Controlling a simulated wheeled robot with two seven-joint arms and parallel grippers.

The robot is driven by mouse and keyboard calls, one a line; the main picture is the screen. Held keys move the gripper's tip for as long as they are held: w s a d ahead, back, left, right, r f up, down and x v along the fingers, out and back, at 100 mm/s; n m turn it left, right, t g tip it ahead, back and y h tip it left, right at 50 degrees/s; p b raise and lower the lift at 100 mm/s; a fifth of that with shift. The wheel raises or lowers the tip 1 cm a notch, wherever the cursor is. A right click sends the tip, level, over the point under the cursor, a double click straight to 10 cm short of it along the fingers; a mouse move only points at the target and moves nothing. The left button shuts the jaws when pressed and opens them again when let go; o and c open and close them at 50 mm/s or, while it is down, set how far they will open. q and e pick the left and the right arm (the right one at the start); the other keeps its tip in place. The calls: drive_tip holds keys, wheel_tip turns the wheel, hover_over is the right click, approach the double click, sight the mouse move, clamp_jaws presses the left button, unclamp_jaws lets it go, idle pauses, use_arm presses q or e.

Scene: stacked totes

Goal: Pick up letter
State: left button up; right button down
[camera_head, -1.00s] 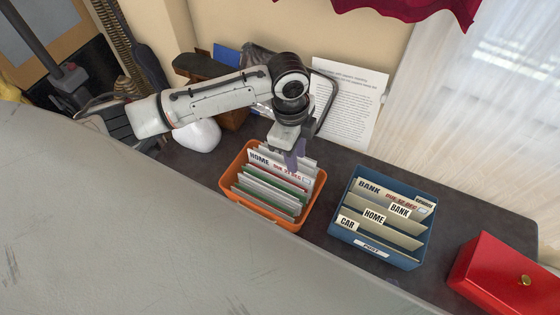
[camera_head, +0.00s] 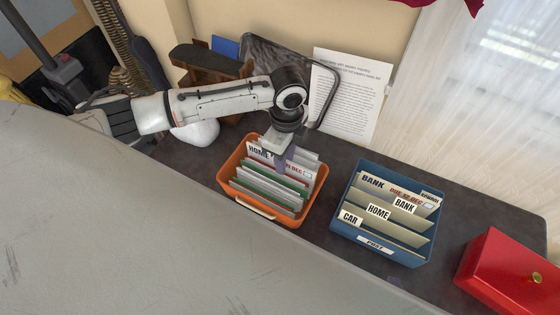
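An orange tote (camera_head: 240,187) holds several upright letters. At its back is a white letter (camera_head: 259,151) labelled HOME with red date print, partly covered by the gripper. My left gripper (camera_head: 282,165) comes in from the left and points down over the back part of the orange tote. Its fingers are at the HOME letter, and I cannot tell whether they touch it or how far apart they are. A blue tote (camera_head: 375,246) marked POST stands to the right, with dividers labelled CAR, HOME and BANK. A letter with a red date (camera_head: 405,192) stands at its back. My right gripper is not in view.
A red box (camera_head: 505,268) with a gold knob stands right of the blue tote. A printed sheet (camera_head: 350,95) leans on the wall behind. A brown wooden holder (camera_head: 215,72) stands at the back left. The dark tabletop (camera_head: 330,165) is clear between the totes.

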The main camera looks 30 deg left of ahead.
use_arm(q)
drive_tip(key=shift+f, duration=0.35)
clamp_jaws()
